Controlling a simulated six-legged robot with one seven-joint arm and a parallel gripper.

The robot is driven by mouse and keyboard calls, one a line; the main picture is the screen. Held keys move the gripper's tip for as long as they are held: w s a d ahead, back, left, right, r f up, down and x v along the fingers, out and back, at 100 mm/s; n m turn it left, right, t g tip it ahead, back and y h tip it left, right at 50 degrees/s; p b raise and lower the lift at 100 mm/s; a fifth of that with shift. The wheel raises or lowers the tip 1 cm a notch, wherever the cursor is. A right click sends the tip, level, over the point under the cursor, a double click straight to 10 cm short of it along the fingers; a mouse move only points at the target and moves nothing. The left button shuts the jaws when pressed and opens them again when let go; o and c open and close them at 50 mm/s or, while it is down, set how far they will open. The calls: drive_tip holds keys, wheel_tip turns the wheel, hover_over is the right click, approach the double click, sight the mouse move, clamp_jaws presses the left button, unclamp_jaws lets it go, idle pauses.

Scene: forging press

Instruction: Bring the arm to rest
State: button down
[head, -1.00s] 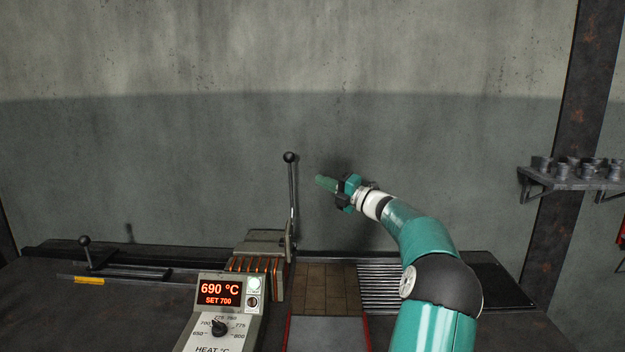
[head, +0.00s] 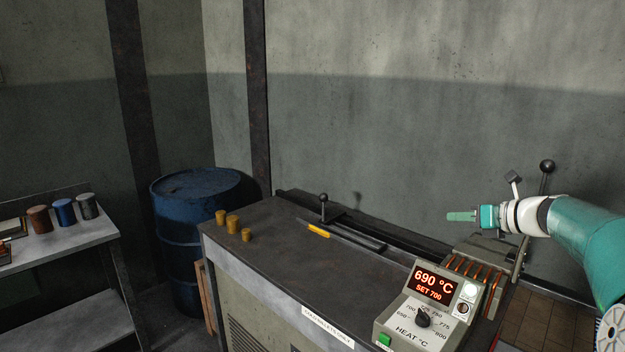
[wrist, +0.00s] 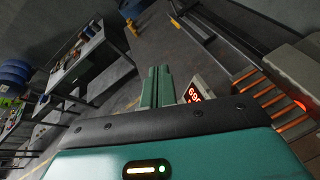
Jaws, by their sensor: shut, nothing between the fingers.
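My gripper (head: 462,216) is at the right of the head view, held up in the air and pointing left. It is above the heat control box and apart from everything. In the wrist view its two green fingers (wrist: 157,88) lie together, shut and empty. My teal and white arm reaches in from the right edge of the head view.
Below is the heat control box (head: 420,310), reading 690 °C, SET 700, beside a coil heater (head: 476,272) with a glowing piece in the wrist view (wrist: 299,103). A lever (head: 546,168) stands behind my gripper. Brass billets (head: 233,224), a blue drum (head: 190,240) and a shelf table (head: 70,243) are left.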

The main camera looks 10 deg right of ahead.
drive_tip(key=s+a+f+n+g+h, duration=0.1)
drive_tip(key=s+a+n+g, duration=0.1)
drive_tip(key=s+a+n, duration=0.4)
drive_tip(key=s+a+f+n+g+h, duration=0.15)
drive_tip(key=a+n, duration=0.25)
drive_tip(key=a, duration=0.4)
drive_tip(key=s+a+f+n+g, duration=0.2)
drive_tip(key=s+a+n, duration=0.25)
drive_tip(key=a, duration=0.25)
drive_tip(key=s+a+f+n+h, duration=0.2)
drive_tip(key=s+a+f+n, duration=0.1)
drive_tip(key=s+n, duration=0.6)
drive_tip(key=s+a+f+n+h, duration=0.2)
drive_tip(key=s+a+f+n, duration=0.1)
drive_tip(key=s+n, duration=0.6)
drive_tip(key=shift+s+f+n+g, duration=0.25)
drive_tip(key=shift+s+n+g, duration=0.15)
drive_tip(key=shift+n, duration=0.15)
